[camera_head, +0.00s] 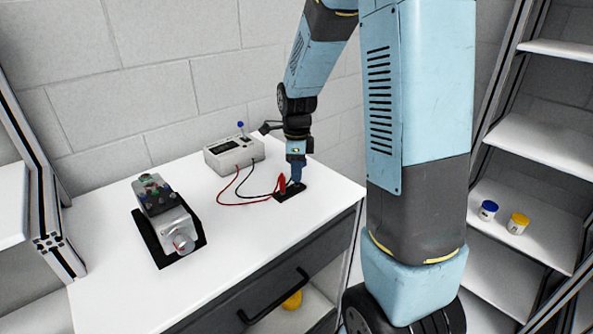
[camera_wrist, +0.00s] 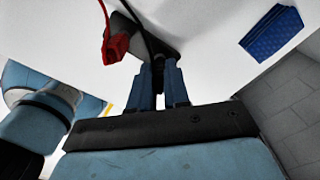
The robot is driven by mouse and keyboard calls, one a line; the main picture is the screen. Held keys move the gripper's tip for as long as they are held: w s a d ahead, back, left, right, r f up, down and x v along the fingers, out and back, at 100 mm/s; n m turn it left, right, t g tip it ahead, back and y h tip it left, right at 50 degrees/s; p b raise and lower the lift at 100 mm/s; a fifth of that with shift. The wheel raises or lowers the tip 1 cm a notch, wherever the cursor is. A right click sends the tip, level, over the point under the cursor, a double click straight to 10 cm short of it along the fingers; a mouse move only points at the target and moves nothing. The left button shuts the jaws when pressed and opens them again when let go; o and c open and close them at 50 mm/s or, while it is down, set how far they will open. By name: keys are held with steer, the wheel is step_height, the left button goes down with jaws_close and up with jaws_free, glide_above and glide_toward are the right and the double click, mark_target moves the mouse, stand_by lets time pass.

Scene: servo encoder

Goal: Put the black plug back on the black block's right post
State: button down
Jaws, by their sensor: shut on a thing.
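The black block (camera_head: 291,194) lies on the white table near its right edge; part of it also shows in the wrist view (camera_wrist: 122,27). A red plug (camera_head: 282,184) stands at the block's left side, and it shows in the wrist view (camera_wrist: 115,44) left of my fingers. My gripper (camera_head: 297,177) points down over the block's right side. In the wrist view my fingers (camera_wrist: 158,75) are shut on the black plug (camera_wrist: 158,62), mostly hidden between them, with the black cable leading to it. The right post is hidden, so I cannot tell whether the plug touches it.
A white meter box (camera_head: 234,154) with red and black cables stands behind the block. A servo motor unit (camera_head: 165,215) on a black base is at left. A blue patterned object (camera_wrist: 272,33) shows in the wrist view. The table front is clear.

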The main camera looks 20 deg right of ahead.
steer(key=shift+f, duration=0.15)
steer(key=c, duration=1)
jaws_free()
steer(key=shift+r, duration=3.55)
